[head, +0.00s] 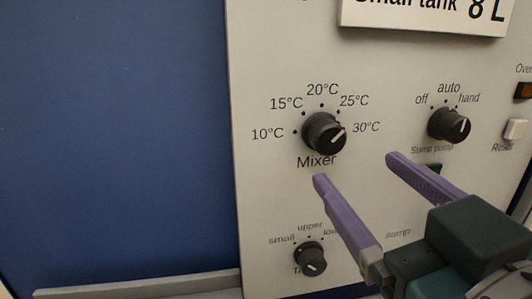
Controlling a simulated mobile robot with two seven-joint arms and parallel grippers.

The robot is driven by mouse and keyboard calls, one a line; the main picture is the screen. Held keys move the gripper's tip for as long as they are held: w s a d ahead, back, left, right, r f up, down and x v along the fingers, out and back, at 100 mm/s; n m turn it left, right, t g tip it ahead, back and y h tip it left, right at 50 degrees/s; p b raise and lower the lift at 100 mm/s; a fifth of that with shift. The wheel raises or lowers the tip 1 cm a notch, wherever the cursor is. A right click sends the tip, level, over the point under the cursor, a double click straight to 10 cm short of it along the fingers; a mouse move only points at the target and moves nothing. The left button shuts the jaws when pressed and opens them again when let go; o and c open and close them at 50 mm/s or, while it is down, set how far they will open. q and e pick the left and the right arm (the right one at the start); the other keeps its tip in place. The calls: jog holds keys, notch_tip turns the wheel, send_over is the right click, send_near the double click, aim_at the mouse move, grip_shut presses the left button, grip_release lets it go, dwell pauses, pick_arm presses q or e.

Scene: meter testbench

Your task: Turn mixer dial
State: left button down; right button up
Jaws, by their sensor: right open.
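The mixer dial (323,133) is a black round knob on the pale panel, with marks from 10°C to 30°C around it. Its white pointer line is turned to the right, towards the 30°C mark. My right gripper (354,168) is open and empty, its two purple fingers reaching up from the lower right. The left finger's tip shows just below the Mixer label, and the other tip is to the right, below the level of the dial. The fingers are not around the dial. My left gripper is not in view.
The sump pump dial (449,125) is to the right, its pointer towards "hand". A lower dial (310,259) sits below the mixer dial, left of my gripper. A rocker switch (516,129) is at the right edge. The blue surface (115,130) on the left is bare.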

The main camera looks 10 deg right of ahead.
aim_at(332, 142)
jog(key=w+p, duration=0.2)
jog(key=w, duration=0.7)
jog(key=shift+r, duration=0.1)
jog(key=shift+w, duration=0.35)
jog(key=shift+c, duration=0.3)
jog(key=c, duration=0.9)
grip_shut()
